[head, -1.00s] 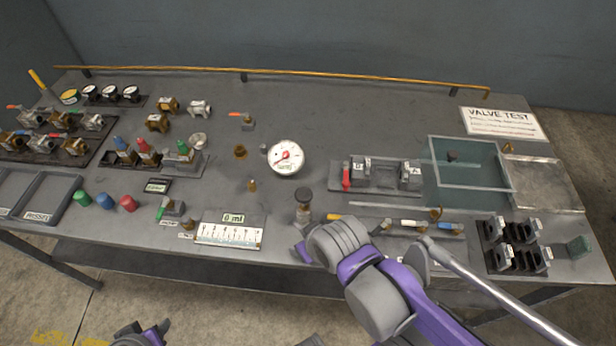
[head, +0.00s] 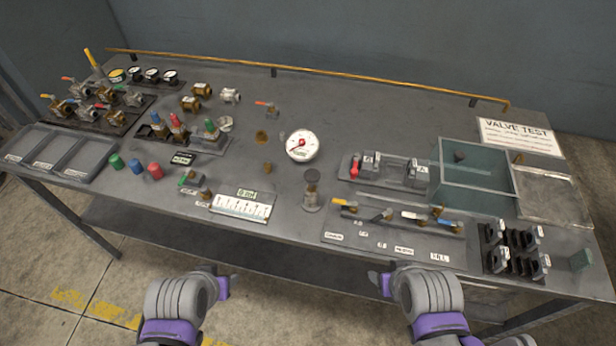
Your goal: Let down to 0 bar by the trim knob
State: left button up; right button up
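A round white dial gauge (head: 301,146) with a red mark at its middle stands on the bench; its reading is too small to tell. A dark round-topped knob on a stem (head: 312,178), which may be the trim knob, stands upright near the front edge, just below the gauge. My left gripper (head: 232,284) and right gripper (head: 379,283) are both in front of the bench, apart from the knob. Neither visibly holds anything. The gap between the fingertips is not clear on either.
A scale plate (head: 240,206) lies left of the knob, and a panel of coloured levers (head: 395,238) lies right. A red-handled valve fixture (head: 385,171), a clear-walled tank (head: 477,190) and black clamps (head: 515,249) stand farther right. Trays (head: 88,158) and valves fill the left.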

aim_at(267, 167)
jog(key=i+j+z, duration=0.2)
jog(key=z, duration=0.3)
jog(key=i+j+z, duration=0.2)
jog(key=j+z, duration=0.25)
jog(key=l, duration=0.15)
